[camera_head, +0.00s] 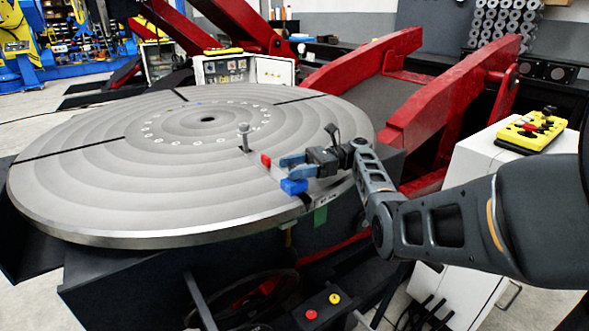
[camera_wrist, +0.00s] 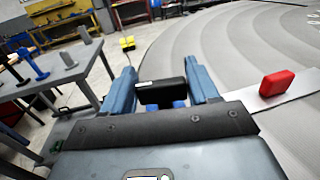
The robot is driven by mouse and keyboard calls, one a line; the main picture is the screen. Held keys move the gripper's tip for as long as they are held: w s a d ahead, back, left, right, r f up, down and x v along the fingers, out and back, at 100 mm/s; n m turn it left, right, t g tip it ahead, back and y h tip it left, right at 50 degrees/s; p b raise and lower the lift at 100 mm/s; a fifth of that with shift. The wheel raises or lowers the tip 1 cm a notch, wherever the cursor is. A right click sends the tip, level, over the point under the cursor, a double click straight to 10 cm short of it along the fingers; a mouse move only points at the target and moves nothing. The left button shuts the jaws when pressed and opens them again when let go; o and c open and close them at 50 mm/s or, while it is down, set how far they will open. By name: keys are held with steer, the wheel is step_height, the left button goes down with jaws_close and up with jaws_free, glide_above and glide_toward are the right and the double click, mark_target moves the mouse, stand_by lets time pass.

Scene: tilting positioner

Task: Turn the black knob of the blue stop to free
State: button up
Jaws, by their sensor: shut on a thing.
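The blue stop (camera_head: 294,186) sits at the near right rim of the round grey table. My gripper (camera_head: 288,165) is over the rim beside it, with blue-grey fingers pointing left. In the wrist view the black knob (camera_wrist: 162,92) lies between the two fingers of my gripper (camera_wrist: 162,88), which are shut on its ends. Small parts of the blue stop (camera_wrist: 180,104) show below the knob. In the head view the knob is hidden by my gripper. I cannot read any marking of the knob's setting.
A red block (camera_head: 266,160) sits on a pale strip on the turntable (camera_head: 90,205); it also shows in the wrist view (camera_wrist: 276,83). An upright metal post (camera_head: 244,138) stands just beyond it. Red tilt arms (camera_head: 440,105) rise behind. A yellow control box (camera_head: 531,131) lies on a white cabinet at right.

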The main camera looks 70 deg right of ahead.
steer(key=shift+f+n+g+y+b, duration=0.1)
steer(key=shift+n+g+y+b, duration=0.6)
steer(key=shift+n+g+y, duration=0.65)
steer(key=o, duration=1)
steer(key=shift+h, duration=0.25)
steer(key=b+v, duration=0.2)
steer(key=v, duration=0.1)
steer(key=shift+f+b, duration=0.2)
steer(key=shift+b, duration=0.2)
steer(key=b+v, duration=0.2)
steer(key=b, duration=0.1)
steer(key=shift+s+d+f, duration=0.1)
steer(key=shift+s+d, duration=0.05)
steer(key=shift+d, duration=0.1)
steer(key=b, duration=0.1)
steer(key=s+d+b, duration=0.1)
steer(key=b, duration=0.1)
steer(key=shift+d+r, duration=0.2)
steer(key=shift+d, duration=0.1)
steer(key=shift+d+r, duration=0.15)
